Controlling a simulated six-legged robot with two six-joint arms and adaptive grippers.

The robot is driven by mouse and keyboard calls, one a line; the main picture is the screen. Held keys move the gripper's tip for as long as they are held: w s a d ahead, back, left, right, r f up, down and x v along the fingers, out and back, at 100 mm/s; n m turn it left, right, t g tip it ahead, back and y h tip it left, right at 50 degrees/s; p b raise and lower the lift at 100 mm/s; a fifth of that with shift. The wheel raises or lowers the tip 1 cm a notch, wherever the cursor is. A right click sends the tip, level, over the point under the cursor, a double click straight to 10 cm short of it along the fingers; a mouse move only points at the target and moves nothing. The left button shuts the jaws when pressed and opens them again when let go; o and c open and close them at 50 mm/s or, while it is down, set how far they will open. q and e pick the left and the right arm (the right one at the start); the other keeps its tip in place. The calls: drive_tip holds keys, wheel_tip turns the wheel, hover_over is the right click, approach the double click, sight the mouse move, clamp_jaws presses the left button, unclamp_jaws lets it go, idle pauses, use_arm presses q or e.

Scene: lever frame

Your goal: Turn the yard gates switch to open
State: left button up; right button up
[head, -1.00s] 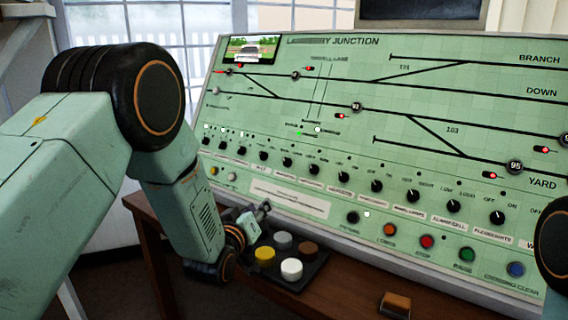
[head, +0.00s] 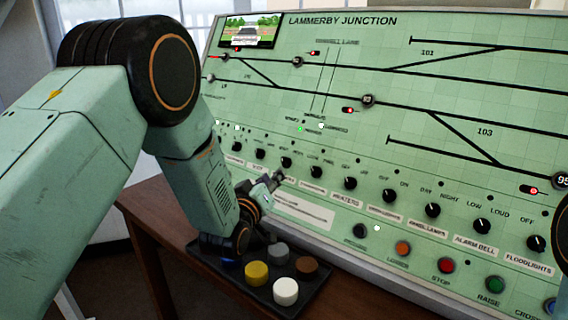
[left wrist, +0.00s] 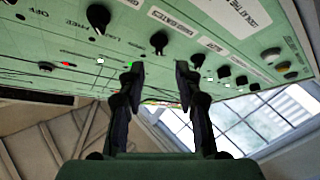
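A green control panel (head: 330,220) slopes across the head view, with a row of black rotary knobs along its lower half. Small labels sit under the knobs. My left gripper (head: 277,181) is in front of the left part of this row, just below a black knob (head: 286,163). In the left wrist view the left gripper (left wrist: 160,76) has its two dark fingers apart with nothing between them. A black knob (left wrist: 159,42) shows beyond the gap, apart from the fingers. My right gripper is not in view.
A dark tray (head: 259,292) with yellow, white, grey and brown round pieces lies on the wooden desk below my left gripper. Coloured push buttons, including a red one (head: 446,265), line the panel's lower edge. A small screen (head: 248,32) sits at top left.

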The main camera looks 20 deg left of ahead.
sight(283, 162)
use_arm(q)
drive_tip(key=w+b, duration=0.1)
drive_tip(key=w, duration=0.5)
drive_tip(key=shift+w+d, duration=0.1)
drive_tip(key=shift+w, duration=0.1)
drive_tip(key=shift+w+d+r, duration=0.15)
drive_tip(key=shift+w, duration=0.15)
drive_tip(key=shift+w, duration=0.1)
clamp_jaws()
